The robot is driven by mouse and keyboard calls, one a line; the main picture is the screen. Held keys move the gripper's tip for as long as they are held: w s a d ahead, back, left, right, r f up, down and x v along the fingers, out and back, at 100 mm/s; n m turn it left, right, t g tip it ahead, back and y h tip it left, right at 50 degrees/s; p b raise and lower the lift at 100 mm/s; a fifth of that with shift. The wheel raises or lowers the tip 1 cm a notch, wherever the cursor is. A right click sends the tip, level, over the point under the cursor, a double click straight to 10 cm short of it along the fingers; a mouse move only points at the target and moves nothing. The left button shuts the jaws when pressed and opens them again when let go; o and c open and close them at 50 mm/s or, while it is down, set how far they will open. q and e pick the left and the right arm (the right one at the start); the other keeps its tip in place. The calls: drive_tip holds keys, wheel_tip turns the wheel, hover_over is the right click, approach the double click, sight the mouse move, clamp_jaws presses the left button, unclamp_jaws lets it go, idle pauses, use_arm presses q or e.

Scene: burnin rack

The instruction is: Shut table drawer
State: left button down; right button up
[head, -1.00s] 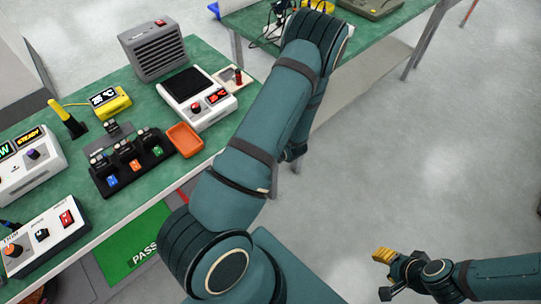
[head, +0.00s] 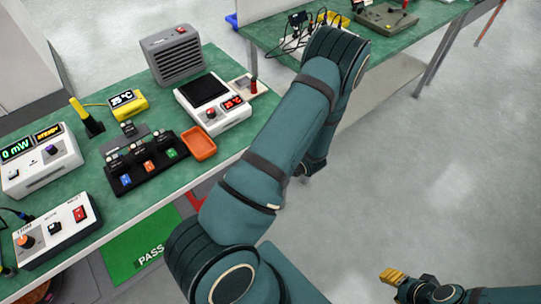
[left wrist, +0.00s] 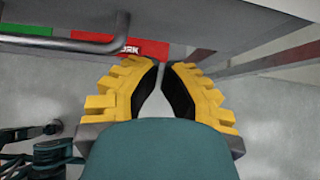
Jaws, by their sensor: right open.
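The left wrist view shows a grey bar handle (left wrist: 75,46) at the upper left, beside a pale panel (left wrist: 215,14) that appears to be the drawer front. How far the drawer stands out cannot be told. My left gripper (left wrist: 160,66) has its yellow fingertips almost together, with nothing between them, below and to the right of the handle. It is hidden in the head view behind my left arm. The green-topped table (head: 125,205) is at the left in the head view. My right gripper (head: 392,277) is open and empty at the lower right, away from the table.
Instruments, a black rack (head: 147,170) and an orange tray (head: 199,144) stand on the table. A green PASS panel (head: 140,245) lies below its edge; a red panel (left wrist: 140,48) shows beyond the handle. A second table (head: 270,32) stands behind. Floor at right is clear.

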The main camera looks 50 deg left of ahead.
use_arm(q)
drive_tip(key=p+v, duration=0.2)
drive_tip(key=v, duration=0.8)
drive_tip(key=shift+d, duration=0.15)
drive_tip(key=s+d+f+n+g+h, duration=0.45)
drive_tip(key=s+d+n+h, duration=0.35)
drive_tip(key=s+d, duration=0.4)
drive_tip(key=w+d+n+t+h, duration=0.2)
drive_tip(key=d+n, duration=0.3)
drive_tip(key=n, duration=0.1)
drive_tip(key=w+d+r+n+t+h, duration=0.1)
drive_tip(key=w+d+n+t+h, duration=0.1)
drive_tip(key=d+n, duration=0.4)
drive_tip(key=shift+w+r+t+h, duration=0.35)
drive_tip(key=shift+t+h, duration=0.15)
drive_tip(key=shift+t, duration=0.25)
